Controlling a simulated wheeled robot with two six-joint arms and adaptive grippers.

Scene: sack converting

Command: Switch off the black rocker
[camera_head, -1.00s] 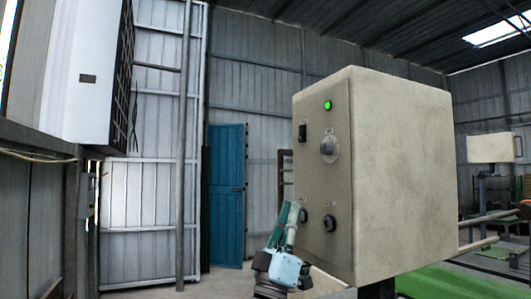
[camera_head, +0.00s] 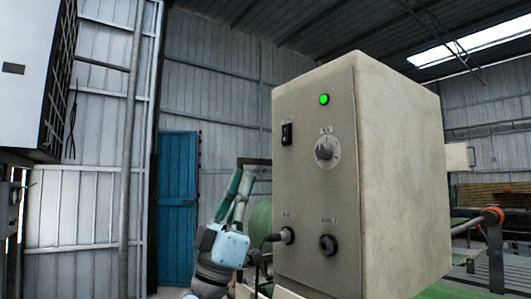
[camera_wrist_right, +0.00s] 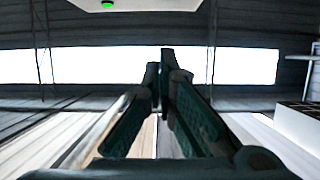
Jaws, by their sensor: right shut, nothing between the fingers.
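The black rocker (camera_head: 286,133) is on the upper left of the front panel of a beige control box (camera_head: 400,170). It is small, and I cannot tell which side is pressed in. A green lamp (camera_head: 324,99) to its upper right is lit. My right gripper (camera_head: 241,176) points up, to the left of the box and below the rocker's height, apart from it. Its fingers are shut and empty. In the right wrist view the dark green fingers (camera_wrist_right: 162,68) show close together, and the green lamp (camera_wrist_right: 107,3) shows at the top edge. My left gripper is not in view.
A rotary knob (camera_head: 323,151) sits right of the rocker. Below are two round connectors, the left one (camera_head: 287,235) with a dark plug or cable, the right one (camera_head: 328,244) black. A blue door (camera_head: 178,210) stands far behind. The space before the rocker looks clear.

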